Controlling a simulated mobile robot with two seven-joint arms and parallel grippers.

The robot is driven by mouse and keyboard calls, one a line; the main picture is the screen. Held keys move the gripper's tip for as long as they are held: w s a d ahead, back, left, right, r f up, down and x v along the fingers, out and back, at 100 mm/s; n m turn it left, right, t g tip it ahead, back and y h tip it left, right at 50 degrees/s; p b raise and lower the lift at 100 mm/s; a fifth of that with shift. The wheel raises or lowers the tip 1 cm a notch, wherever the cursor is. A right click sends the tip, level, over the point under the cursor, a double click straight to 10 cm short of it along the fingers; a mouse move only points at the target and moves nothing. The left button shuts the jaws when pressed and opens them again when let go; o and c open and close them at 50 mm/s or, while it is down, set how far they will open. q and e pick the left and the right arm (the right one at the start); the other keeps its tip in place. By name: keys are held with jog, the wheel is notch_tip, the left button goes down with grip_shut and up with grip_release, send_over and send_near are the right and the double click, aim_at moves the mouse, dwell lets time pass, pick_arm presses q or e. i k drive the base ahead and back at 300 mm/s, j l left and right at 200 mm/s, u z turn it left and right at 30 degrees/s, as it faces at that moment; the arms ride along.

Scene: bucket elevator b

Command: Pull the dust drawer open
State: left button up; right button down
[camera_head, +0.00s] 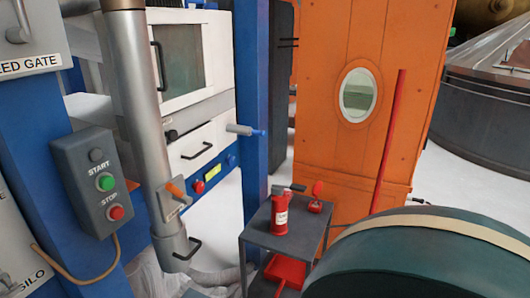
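A white drawer front (212,137) with a black bar handle (197,151) sits in the blue-framed machine at the upper left, below a windowed white door (185,58). Its front looks flush with the frame. A second dark handle (188,250) shows low down at the foot of the grey pipe. No label marks either one as the dust drawer, so I cannot tell which it is. Neither of my grippers is in view.
A grey vertical pipe (131,85) and a START/STOP box (98,183) stand at the left. A grey cart (300,222) carries a red canister (280,212). A dark green drum (420,265) fills the lower right. An orange casing (345,150) stands behind.

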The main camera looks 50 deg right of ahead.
aim_at(189, 153)
jog(key=z, duration=0.5)
jog(key=j+z, duration=0.15)
jog(key=z, duration=0.35)
jog(key=j+z, duration=0.15)
jog(key=z, duration=0.3)
jog(key=j, duration=0.45)
